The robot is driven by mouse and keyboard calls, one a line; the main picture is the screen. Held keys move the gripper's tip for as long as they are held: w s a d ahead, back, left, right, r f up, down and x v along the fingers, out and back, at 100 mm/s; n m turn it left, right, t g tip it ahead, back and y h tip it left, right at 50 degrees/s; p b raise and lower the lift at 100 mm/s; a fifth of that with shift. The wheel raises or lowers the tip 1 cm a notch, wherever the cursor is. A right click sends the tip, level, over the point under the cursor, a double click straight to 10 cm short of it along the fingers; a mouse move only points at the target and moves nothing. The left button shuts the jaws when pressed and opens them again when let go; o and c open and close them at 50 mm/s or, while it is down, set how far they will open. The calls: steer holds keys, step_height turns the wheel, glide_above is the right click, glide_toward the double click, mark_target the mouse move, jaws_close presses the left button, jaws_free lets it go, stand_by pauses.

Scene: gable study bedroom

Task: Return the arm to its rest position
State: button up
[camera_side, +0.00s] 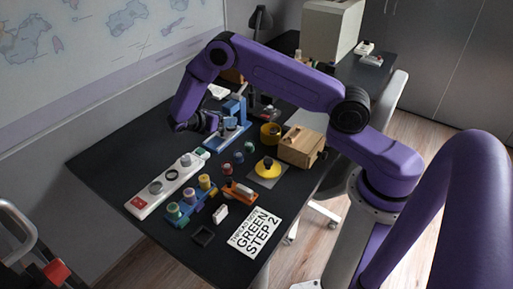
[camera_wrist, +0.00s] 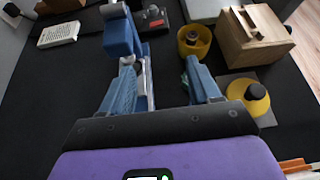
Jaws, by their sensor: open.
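My gripper (camera_side: 205,124) hangs from my purple arm above the back half of the dark desk (camera_side: 120,160), just left of a blue stand device (camera_side: 236,122). In the wrist view, my gripper (camera_wrist: 165,78) has its two blue fingers spread apart, with dark desk showing between them. I see nothing held. The blue device (camera_wrist: 121,36) rises beyond the left finger, and its lower part is partly hidden by that finger. A small greenish thing shows beside the right finger; I cannot tell what it is.
A white strip (camera_side: 168,186), a blue rack (camera_side: 190,206) and a "GREEN STEP 2" card (camera_side: 254,231) lie nearer the front.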

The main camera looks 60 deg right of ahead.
steer(key=w+a+r+n+t+y, duration=0.4)
steer(key=a+r+n+t, duration=0.1)
steer(key=a+n, duration=0.35)
steer(key=w+a+r+n+t+y, duration=0.4)
steer(key=a+r+n+t, duration=0.15)
steer(key=a+n, duration=0.35)
steer(key=s+a+r+n+g+y, duration=0.1)
steer(key=s+a+r+n+y, duration=0.2)
steer(key=s+a+n+y, duration=0.35)
steer(key=s+a+r+n+g+y, duration=0.1)
steer(key=s+a+r+n+y, duration=0.2)
steer(key=s+a+n, duration=0.65)
steer(key=s+d+r+n+g, duration=0.1)
steer(key=s+d+n+g, duration=0.2)
steer(key=s+n, duration=0.65)
steer(key=s+d+n+g, duration=0.2)
steer(key=s+n+g, duration=0.1)
steer(key=s+n, duration=0.65)
steer(key=s+d+n+g+h, duration=0.1)
steer(key=s+d+n+h, duration=0.1)
steer(key=s+d+n, duration=0.3)
steer(key=s+d+f+n+g+h, duration=0.1)
steer(key=s+d+n+h, duration=0.1)
steer(key=s+d+n, duration=0.3)
steer(key=d+n, duration=0.4)
steer(key=shift+d+h, duration=0.35)
